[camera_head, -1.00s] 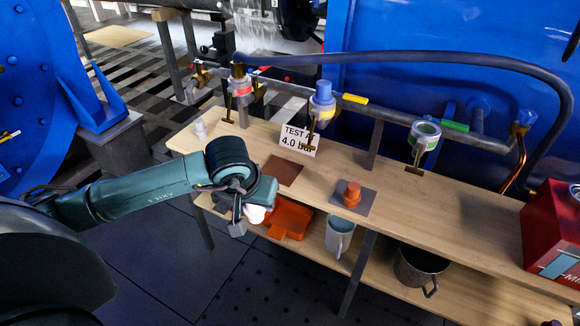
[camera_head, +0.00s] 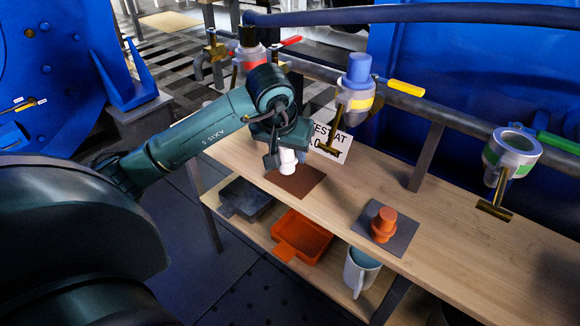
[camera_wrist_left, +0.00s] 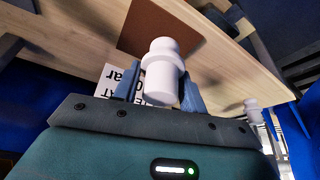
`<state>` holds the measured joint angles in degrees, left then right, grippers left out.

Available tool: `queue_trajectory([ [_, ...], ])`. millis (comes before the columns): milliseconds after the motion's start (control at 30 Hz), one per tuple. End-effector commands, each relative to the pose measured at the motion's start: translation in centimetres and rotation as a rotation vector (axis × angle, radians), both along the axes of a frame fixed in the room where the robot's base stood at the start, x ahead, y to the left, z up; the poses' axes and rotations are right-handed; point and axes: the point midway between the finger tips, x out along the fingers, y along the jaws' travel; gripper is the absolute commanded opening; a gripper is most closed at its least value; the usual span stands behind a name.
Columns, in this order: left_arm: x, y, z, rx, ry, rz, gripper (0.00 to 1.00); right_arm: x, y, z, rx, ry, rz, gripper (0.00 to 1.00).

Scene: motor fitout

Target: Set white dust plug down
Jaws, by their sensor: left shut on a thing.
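The white dust plug (camera_head: 288,161) is in the jaws of my left gripper (camera_head: 284,152), over the left part of the brown mat (camera_head: 306,186) on the bench. It looks roughly upright, and I cannot tell whether its lower end touches the mat. In the left wrist view the plug (camera_wrist_left: 161,70) sits between the two blue-grey fingers of the gripper (camera_wrist_left: 158,88), with the brown mat (camera_wrist_left: 138,32) beyond its end. My right gripper is not in view.
An orange plug (camera_head: 384,222) stands on a grey mat (camera_head: 402,240) to the right. A sign (camera_head: 334,148) and pipe with valves (camera_head: 354,100) lie behind. The lower shelf holds a dark tray (camera_head: 246,199), orange tray (camera_head: 303,240) and mug (camera_head: 358,272). Bare bench lies between the mats.

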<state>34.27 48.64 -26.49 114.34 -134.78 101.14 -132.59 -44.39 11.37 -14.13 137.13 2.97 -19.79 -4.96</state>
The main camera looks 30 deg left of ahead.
Motion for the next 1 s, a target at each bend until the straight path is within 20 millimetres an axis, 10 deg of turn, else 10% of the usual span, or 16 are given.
queue_trajectory([
  [667,0.0,0.0,-4.2,0.001,-0.002,-0.001,0.17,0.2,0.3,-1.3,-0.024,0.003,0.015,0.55],
  [700,0.0,0.0,-4.2,0.001,-0.001,-0.001,0.42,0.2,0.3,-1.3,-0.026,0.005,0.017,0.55],
  [1000,0.0,0.0,-4.1,-0.001,0.0,-0.001,0.63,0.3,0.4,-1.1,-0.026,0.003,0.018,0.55],
])
